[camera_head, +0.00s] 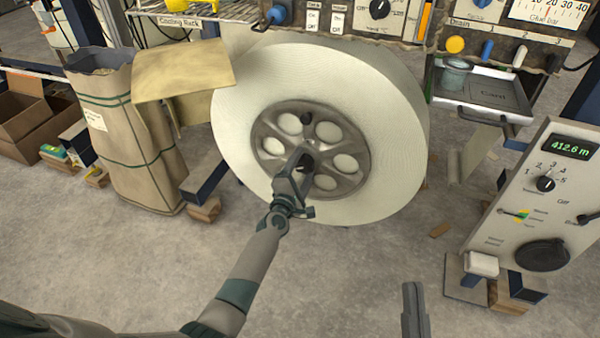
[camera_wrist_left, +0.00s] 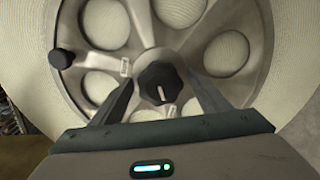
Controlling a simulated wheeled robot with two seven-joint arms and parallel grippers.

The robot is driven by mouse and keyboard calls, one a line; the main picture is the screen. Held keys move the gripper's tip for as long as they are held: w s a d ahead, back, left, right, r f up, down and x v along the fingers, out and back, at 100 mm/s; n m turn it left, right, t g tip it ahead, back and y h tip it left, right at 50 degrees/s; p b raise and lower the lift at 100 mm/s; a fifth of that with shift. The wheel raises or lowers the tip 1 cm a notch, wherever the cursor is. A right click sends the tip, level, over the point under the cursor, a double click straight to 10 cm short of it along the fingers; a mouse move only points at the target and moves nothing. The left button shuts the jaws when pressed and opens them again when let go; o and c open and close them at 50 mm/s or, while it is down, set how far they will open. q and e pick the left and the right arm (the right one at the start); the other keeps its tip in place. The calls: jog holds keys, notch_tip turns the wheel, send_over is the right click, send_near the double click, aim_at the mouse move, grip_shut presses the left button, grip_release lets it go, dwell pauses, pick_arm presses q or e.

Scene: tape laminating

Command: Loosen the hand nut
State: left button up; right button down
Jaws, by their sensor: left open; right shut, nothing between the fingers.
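The hand nut (camera_wrist_left: 160,84) is a black lobed knob with a white mark, at the hub of a grey metal wheel (camera_head: 268,147) that holds a large white roll (camera_head: 375,90). My left gripper (camera_head: 300,158) is in front of the hub. In the left wrist view its open fingers (camera_wrist_left: 160,92) stand on either side of the nut, with gaps showing, so it is not gripped. In the head view the gripper partly covers the nut (camera_head: 311,160). My right gripper (camera_head: 412,290) is at the bottom, shut and empty, away from the wheel.
A smaller black knob (camera_wrist_left: 61,59) sits on the wheel's rim. A tan sack (camera_head: 135,130) stands left of the roll. A control panel (camera_head: 535,200) reading 412.6 m and a tray (camera_head: 480,92) are on the right. The floor in front is mostly clear.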

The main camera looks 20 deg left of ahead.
pick_arm(q)
jog(key=shift+s, duration=0.55)
jog(key=s+p, duration=0.2)
jog(key=s, duration=1.4)
jog(key=shift+s+a+p, duration=0.15)
jog(key=shift+a+p, duration=0.15)
jog(key=shift+p, duration=0.1)
pick_arm(e)
jog(key=w+f+g+h, duration=0.2)
jog(key=w+f+g, duration=0.2)
jog(key=f, duration=0.5)
jog(key=shift+d+g, duration=0.15)
jog(key=shift+g, duration=0.65)
